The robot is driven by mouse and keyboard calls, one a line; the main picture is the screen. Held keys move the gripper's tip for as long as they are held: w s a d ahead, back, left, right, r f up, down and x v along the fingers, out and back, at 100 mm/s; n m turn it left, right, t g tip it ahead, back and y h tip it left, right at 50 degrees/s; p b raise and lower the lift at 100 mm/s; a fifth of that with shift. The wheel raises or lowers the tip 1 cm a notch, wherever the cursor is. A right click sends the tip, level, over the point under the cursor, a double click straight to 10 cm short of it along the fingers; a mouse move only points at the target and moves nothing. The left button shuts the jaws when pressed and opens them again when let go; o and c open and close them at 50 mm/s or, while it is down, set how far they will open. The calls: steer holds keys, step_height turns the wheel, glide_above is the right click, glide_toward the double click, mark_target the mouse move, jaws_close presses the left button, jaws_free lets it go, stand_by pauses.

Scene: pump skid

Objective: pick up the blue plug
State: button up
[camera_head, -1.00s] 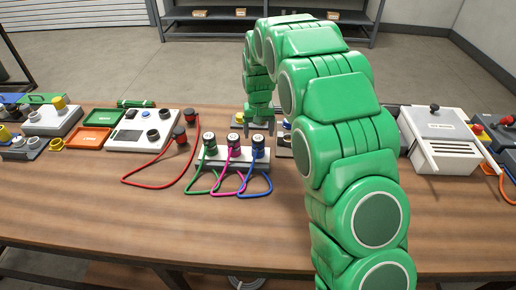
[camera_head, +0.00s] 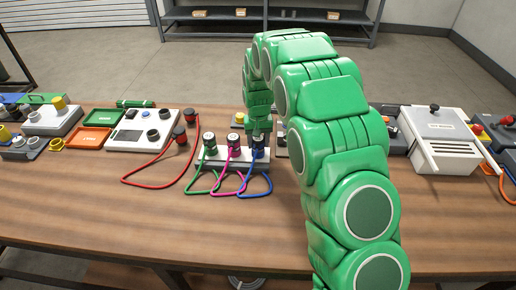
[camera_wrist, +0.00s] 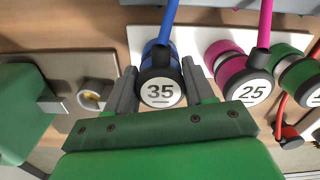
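The blue plug (camera_head: 258,153) stands at the right end of a row of three plugs in a white holder (camera_head: 213,162). Its blue cable loops down in front onto the table. In the wrist view the blue plug (camera_wrist: 160,88) has a round white top marked 35. My gripper (camera_wrist: 160,80) is open, with one finger on each side of this plug, close to it. I see no clear grip on it. In the head view my gripper (camera_head: 258,135) is directly above the plug and hides part of its top.
A pink plug (camera_wrist: 245,75) marked 25 is close beside my finger, with a green plug (camera_wrist: 297,75) beyond it. The table front (camera_head: 150,225) is clear.

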steer(key=c, duration=0.4)
step_height(320, 180, up, 3)
steer(key=shift+r, duration=0.2)
steer(key=s+r, duration=0.1)
steer(key=r, duration=0.1)
steer(key=s+d+r, duration=0.1)
steer(key=s+r, duration=0.3)
steer(key=shift+s+d, duration=0.1)
steer(key=shift+d, duration=0.2)
steer(key=shift+c, duration=0.2)
steer(key=s+d+r, duration=0.2)
steer(key=s+r, duration=0.1)
steer(key=s, duration=0.5)
steer(key=shift+d+r, duration=0.15)
steer(key=shift+r, duration=0.2)
steer(key=shift+s, duration=0.1)
